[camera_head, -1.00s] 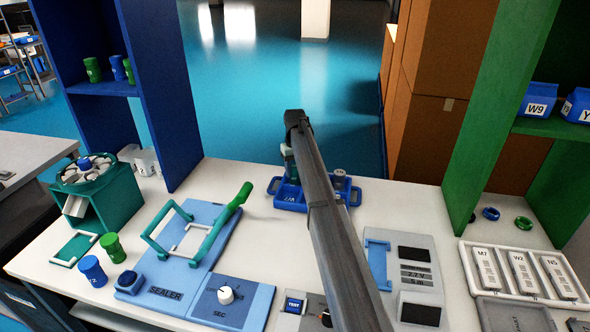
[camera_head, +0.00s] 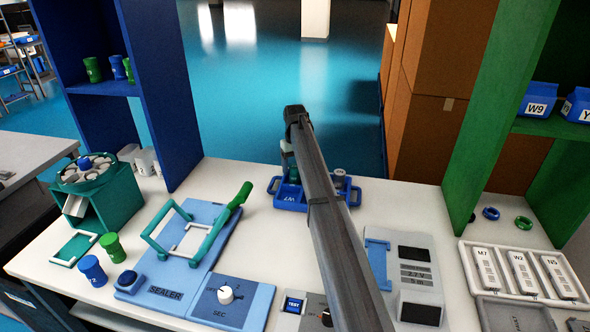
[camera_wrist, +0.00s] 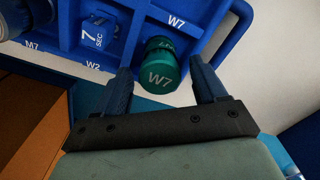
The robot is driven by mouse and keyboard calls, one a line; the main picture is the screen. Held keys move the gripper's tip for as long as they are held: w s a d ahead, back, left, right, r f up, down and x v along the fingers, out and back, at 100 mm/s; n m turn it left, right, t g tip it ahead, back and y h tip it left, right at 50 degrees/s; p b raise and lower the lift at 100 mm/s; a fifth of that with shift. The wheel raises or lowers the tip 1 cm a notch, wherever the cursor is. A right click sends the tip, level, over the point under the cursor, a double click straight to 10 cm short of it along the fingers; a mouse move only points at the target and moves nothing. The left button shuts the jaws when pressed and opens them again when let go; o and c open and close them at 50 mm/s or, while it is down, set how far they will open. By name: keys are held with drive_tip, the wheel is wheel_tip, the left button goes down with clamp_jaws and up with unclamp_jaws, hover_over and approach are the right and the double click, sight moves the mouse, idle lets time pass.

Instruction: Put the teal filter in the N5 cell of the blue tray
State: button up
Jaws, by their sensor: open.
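The blue tray (camera_head: 290,205) stands at the back of the bench, partly hidden by my arm. In the wrist view its blue wall (camera_wrist: 228,45) carries white labels W7, W2 and M7; no N5 label shows. A teal cylinder marked W7, apparently the teal filter (camera_wrist: 160,75), is at the tray's W7 cell. My gripper (camera_wrist: 160,66) is open, with one finger on each side of it. A gap shows on both sides, so the fingers look apart from it. How deep it sits in the cell I cannot tell.
On the bench are the sealer (camera_head: 165,280), a grey tester (camera_head: 416,285) and a white rack (camera_head: 535,294). A green shelf wall (camera_head: 490,120) rises on the right.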

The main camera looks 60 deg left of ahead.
wheel_tip(320, 180, up, 11)
drive_tip(key=shift+f, duration=0.15)
idle(0.7)
